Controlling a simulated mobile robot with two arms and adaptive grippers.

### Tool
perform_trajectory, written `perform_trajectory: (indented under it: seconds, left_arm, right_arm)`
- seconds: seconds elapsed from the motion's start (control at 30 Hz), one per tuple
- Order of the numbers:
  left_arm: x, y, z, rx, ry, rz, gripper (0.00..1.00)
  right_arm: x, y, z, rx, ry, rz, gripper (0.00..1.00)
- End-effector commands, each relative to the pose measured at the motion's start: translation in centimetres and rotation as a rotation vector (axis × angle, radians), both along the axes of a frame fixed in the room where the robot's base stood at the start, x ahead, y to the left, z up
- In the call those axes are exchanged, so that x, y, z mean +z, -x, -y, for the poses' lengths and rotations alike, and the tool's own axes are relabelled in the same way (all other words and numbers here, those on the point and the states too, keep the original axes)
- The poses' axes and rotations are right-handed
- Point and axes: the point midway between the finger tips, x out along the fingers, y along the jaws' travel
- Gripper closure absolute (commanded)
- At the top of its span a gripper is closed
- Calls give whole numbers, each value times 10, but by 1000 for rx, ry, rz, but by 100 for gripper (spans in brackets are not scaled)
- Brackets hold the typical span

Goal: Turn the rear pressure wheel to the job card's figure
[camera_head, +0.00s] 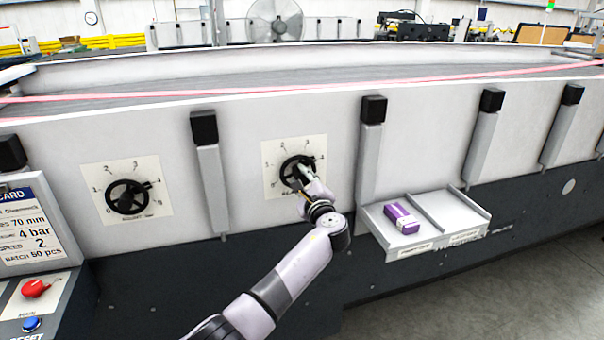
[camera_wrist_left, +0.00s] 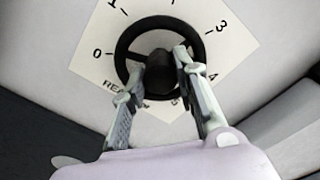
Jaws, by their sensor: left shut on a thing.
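The rear pressure wheel (camera_head: 288,168) is a black handwheel on a white dial plate (camera_head: 318,146) numbered around its rim, on the machine's side. The left wrist view shows the same wheel (camera_wrist_left: 125,45) close up, with 0, 1, 3 and 4 readable and part of the rear label. My left gripper (camera_head: 304,172) is at the wheel, its fingers (camera_wrist_left: 155,75) either side of the dark hub and shut on it. The wheel's pointer cannot be made out. The job card (camera_head: 35,230) at the left reads 70 mm, 4 bar, speed 2, batch 50 pcs. My right gripper is not in view.
A similar wheel (camera_head: 128,197) is mounted to the left. A red knob (camera_head: 35,288) and blue button (camera_head: 31,324) are at lower left. Grey posts (camera_head: 210,175) flank the dials.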

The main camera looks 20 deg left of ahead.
Motion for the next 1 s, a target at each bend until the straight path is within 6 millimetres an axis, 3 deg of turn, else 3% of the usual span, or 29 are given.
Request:
perform_trajectory:
  seconds: [0.3,0.83,0.87,1.0]
  left_arm:
    - [0,0,1,-2,-98,-66,100]
    - [-2,0,1,-1,-114,-79,100]
    - [-2,0,1,-1,-114,-79,71]
    - [-1,0,0,-1,-114,-79,62]
  right_arm:
    - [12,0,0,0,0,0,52]
    - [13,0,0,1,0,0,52]
    - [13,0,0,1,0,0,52]
    - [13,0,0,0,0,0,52]
